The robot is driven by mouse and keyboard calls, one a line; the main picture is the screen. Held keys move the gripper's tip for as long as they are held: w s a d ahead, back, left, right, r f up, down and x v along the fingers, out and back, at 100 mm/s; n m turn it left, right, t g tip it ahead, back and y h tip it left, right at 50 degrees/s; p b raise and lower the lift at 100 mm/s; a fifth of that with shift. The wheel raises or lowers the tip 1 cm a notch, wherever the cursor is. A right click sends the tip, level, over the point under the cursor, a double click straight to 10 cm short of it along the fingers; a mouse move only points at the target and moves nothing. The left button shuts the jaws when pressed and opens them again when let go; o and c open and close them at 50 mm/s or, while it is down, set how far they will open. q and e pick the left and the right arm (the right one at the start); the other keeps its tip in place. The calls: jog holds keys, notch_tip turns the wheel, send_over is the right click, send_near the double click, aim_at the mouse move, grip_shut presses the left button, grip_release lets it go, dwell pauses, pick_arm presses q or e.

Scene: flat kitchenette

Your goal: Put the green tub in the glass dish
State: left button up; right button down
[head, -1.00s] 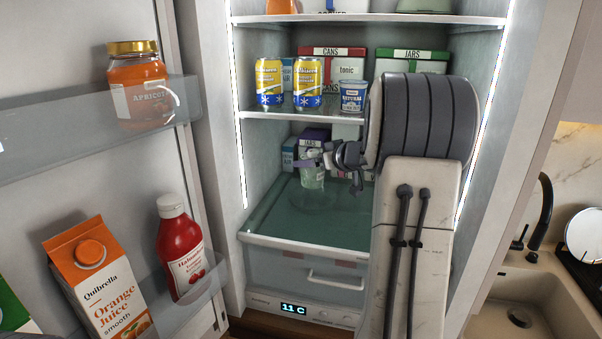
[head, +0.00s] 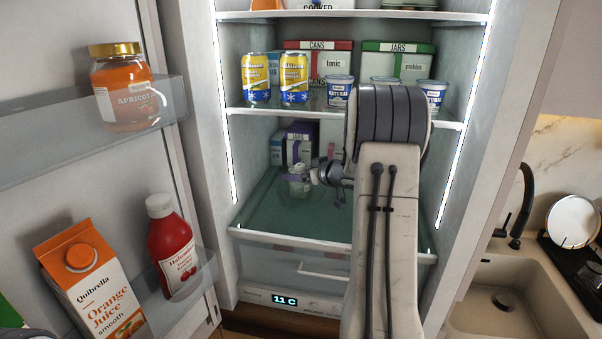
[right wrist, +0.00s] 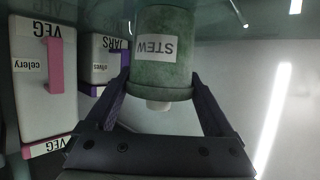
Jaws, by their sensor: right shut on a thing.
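The green tub (right wrist: 162,60), labelled STEW, is between the two fingers of my right gripper (right wrist: 158,92) in the right wrist view, where it appears upside down. My right gripper is shut on it. In the head view the tub (head: 298,187) is low over the fridge's bottom glass shelf, with my right gripper (head: 316,178) at its right side. A faint clear round outline around the tub's base looks like the glass dish (head: 299,199). I cannot tell whether the tub touches it. My left gripper is not in view.
Boxes (head: 300,143) stand behind the tub; a VEG box (right wrist: 42,85) shows in the wrist view. The middle shelf (head: 285,116) above holds cans, cups and bins. The open door (head: 85,120) with jar, ketchup and juice is left. The bottom shelf's front (head: 275,237) is clear.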

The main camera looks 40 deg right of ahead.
jog(key=shift+f, duration=0.1)
grip_release()
jog(key=shift+f, duration=0.1)
jog(key=shift+r, duration=0.3)
jog(key=b+v, duration=0.2)
jog(key=v, duration=1)
